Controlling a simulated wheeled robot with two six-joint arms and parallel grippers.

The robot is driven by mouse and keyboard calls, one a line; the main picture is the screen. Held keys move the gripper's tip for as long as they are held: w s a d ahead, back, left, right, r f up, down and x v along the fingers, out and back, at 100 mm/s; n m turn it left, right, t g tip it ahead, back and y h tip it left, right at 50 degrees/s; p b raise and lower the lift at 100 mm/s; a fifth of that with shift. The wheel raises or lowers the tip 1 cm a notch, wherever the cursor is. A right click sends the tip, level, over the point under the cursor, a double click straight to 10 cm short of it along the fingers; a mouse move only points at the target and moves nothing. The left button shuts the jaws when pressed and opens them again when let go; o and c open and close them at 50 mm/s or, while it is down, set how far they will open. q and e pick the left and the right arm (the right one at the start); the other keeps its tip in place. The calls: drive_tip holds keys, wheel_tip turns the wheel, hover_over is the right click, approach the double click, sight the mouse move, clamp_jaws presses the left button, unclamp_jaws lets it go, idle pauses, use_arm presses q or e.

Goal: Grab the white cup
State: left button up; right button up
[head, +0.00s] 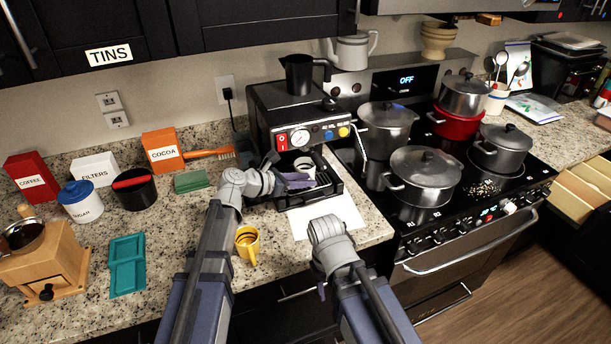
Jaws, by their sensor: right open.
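The white cup (305,165) stands on the drip tray of the black coffee machine, partly hidden by the machine's parts and my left gripper. My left gripper (285,171) is at the front left of the tray, close to the cup. Its two fingers look spread apart, one up and one toward the right, in front of the cup. I cannot tell if they touch it. My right gripper (322,290) is low at the counter's front edge, away from the cup. It is open, with its fingers mostly hidden behind its wrist.
The coffee machine (292,106) surrounds the cup. A yellow cup (247,243) stands beside my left forearm. A white sheet (344,212) lies before the machine. Pots, including a steel stockpot (424,170), crowd the stove at right. A teal tray (127,265) lies left.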

sight(321, 190)
use_arm(q)
drive_tip(key=shift+x, duration=0.8)
drive_tip(key=shift+d+f+b, duration=0.15)
drive_tip(key=shift+f+b, duration=0.15)
drive_tip(key=shift+b, duration=0.05)
drive_tip(key=b+x, duration=0.1)
drive_tip(key=x, duration=0.1)
drive_tip(key=b+x, duration=0.1)
drive_tip(key=x, duration=0.1)
drive_tip(key=shift+d+f, duration=0.1)
drive_tip(key=shift+f, duration=0.25)
drive_tip(key=shift+d, duration=0.15)
clamp_jaws()
